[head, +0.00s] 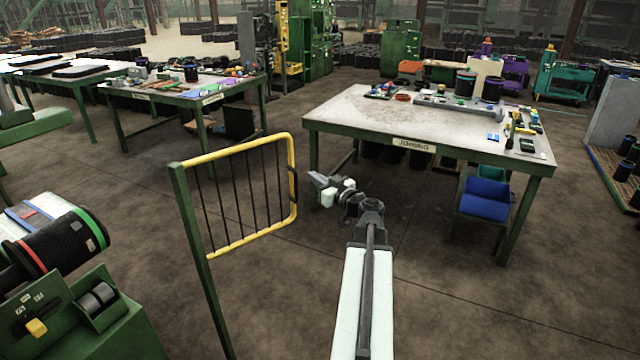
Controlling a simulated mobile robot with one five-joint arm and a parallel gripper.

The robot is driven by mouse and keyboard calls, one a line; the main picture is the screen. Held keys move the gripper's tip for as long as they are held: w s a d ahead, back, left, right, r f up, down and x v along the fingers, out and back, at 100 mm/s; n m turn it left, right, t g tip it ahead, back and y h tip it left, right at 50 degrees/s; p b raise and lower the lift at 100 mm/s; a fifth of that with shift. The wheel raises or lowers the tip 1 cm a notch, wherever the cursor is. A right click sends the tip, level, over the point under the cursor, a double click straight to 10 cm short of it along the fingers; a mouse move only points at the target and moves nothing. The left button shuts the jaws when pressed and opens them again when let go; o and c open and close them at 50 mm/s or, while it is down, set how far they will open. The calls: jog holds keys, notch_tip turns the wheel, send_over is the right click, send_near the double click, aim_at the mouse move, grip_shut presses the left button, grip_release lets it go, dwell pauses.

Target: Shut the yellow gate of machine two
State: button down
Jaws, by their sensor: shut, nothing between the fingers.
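The yellow gate (225,154) is a yellow tube frame with thin dark upright bars, hinged on a green post (194,235) left of centre. It stands swung out over open floor, and its free end points away from me toward the joining table. A dark piece, perhaps a handle, sits on its free end. My gripper (314,181) is shut and empty, just right of the gate's free end. It looks close to the gate, but I cannot tell whether they touch. A green machine (90,310) with a dark roller stands at the lower left; no machine number is readable.
The joining table (430,144) stands right of my gripper with tools and spools on it. Blue bins (485,196) sit under its right end. Another green table (180,95) with parts stands at the back left. The floor between gate and tables is clear.

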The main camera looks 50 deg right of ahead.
jog(key=w+d, duration=0.1)
jog(key=w, duration=0.6)
jog(key=shift+w+d, duration=0.2)
jog(key=shift+w, duration=0.05)
